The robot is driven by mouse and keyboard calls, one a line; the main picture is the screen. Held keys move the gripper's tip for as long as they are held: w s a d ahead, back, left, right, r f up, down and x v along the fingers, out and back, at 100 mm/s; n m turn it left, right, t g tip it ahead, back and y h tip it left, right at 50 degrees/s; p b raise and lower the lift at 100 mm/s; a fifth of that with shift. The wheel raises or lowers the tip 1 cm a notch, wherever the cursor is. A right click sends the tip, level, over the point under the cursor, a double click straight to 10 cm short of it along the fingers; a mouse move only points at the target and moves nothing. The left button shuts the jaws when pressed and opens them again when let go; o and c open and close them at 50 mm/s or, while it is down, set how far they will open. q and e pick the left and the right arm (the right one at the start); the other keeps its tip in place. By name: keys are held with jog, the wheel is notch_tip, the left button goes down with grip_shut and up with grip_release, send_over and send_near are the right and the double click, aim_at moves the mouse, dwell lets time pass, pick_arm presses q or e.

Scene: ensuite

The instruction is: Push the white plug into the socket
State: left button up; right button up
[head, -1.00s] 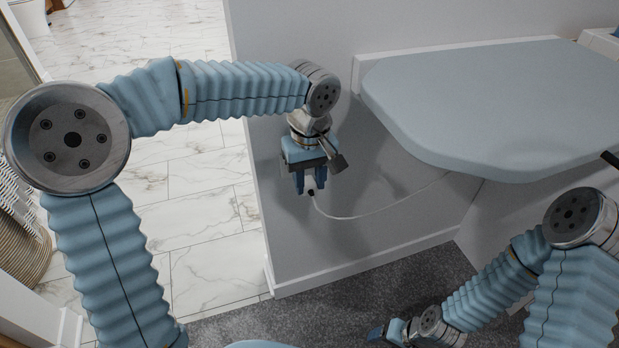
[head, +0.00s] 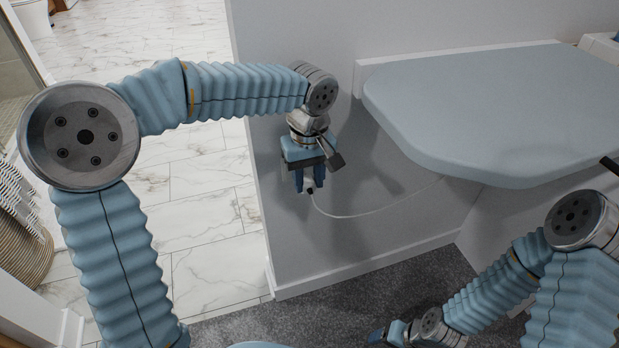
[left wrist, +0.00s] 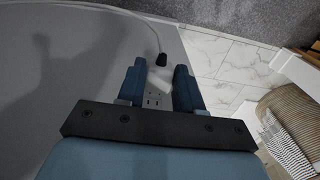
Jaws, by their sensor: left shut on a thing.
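My left gripper (head: 308,182) points down beside the grey wall, left of the blue-grey shelf, with its fingers shut on the white plug. In the left wrist view the plug (left wrist: 160,76) sits between the two blue fingertips (left wrist: 159,84), with a black collar where its white cord leaves. The white socket (left wrist: 153,99), with dark slots, shows close behind the plug between the fingers. I cannot tell whether plug and socket touch. The socket is hidden by the gripper in the head view. My right gripper (head: 379,336) is low at the bottom edge, partly cut off, its opening unclear.
The white cord (head: 365,215) runs from the plug along the wall to beneath the shelf (head: 490,105). The wall ends left of the gripper, with marble-tiled floor (head: 205,215) beyond. Dark grey carpet (head: 310,315) lies below. A woven basket (head: 22,250) stands at far left.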

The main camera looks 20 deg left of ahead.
pick_arm(q)
jog(key=shift+w+a+p, duration=0.3)
jog(key=shift+w+a, duration=0.05)
jog(key=shift+w, duration=0.2)
jog(key=shift+w+a+p, duration=0.25)
jog(key=shift+w+a, duration=0.1)
jog(key=shift+w, duration=0.2)
jog(key=o, duration=1.1)
